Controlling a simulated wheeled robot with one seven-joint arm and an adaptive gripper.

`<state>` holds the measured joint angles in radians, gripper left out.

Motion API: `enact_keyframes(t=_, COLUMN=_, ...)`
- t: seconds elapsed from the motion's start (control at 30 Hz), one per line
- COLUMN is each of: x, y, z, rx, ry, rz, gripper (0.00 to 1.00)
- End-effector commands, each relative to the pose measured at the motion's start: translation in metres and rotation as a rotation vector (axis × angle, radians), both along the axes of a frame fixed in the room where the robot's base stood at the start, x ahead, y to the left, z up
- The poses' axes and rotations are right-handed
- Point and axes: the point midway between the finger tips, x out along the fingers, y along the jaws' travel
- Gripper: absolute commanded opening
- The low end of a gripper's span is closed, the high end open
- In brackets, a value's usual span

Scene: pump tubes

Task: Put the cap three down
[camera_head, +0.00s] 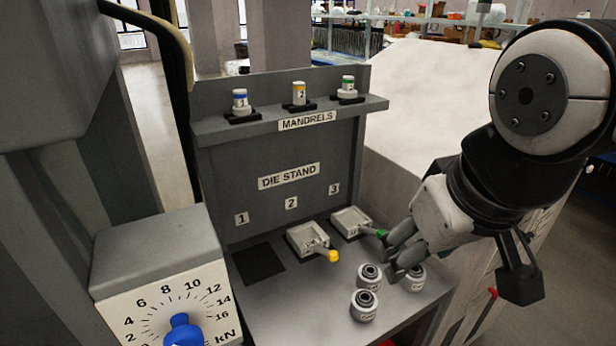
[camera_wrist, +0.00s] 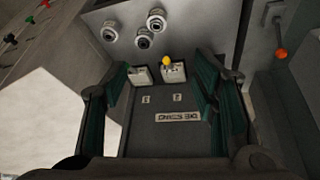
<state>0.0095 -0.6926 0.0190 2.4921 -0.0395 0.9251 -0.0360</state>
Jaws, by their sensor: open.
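Three round grey-white caps with dark centres stand on the bench: a right one (camera_head: 413,277), a back one (camera_head: 370,276) and a front one (camera_head: 364,304). Their labels are too small to read, so I cannot tell which is cap three. All three also show at the top of the wrist view, including the one at far left (camera_wrist: 109,31). My gripper (camera_head: 388,254) is open and empty. In the head view its fingers are just above and behind the right cap, beside the green-knobbed die. Whether a finger touches that cap I cannot tell.
Two square dies, one with a yellow knob (camera_head: 306,240) and one with a green knob (camera_head: 350,221), sit before labels 2 and 3. A dark empty square (camera_head: 259,263) lies before label 1. Three mandrels stand on the shelf (camera_head: 372,104). A dial box (camera_head: 160,290) stands at front left.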

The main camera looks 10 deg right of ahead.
Motion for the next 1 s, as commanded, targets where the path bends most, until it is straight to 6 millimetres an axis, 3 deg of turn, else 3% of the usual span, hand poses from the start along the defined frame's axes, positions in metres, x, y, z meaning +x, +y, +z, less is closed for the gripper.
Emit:
enact_keyframes(t=0.27, x=0.058, y=-0.013, z=-0.013, rx=-0.243, ry=0.203, rz=0.25, gripper=0.54)
enact_keyframes(t=0.47, x=0.107, y=-0.018, z=-0.037, rx=-0.381, ry=0.355, rz=0.48, gripper=0.54)
enact_keyframes(t=0.67, x=0.155, y=-0.018, z=-0.074, rx=-0.472, ry=0.493, rz=0.728, gripper=0.54)
enact_keyframes(t=1.0, x=0.22, y=-0.012, z=-0.16, rx=-0.527, ry=0.658, rz=1.132, gripper=0.54)
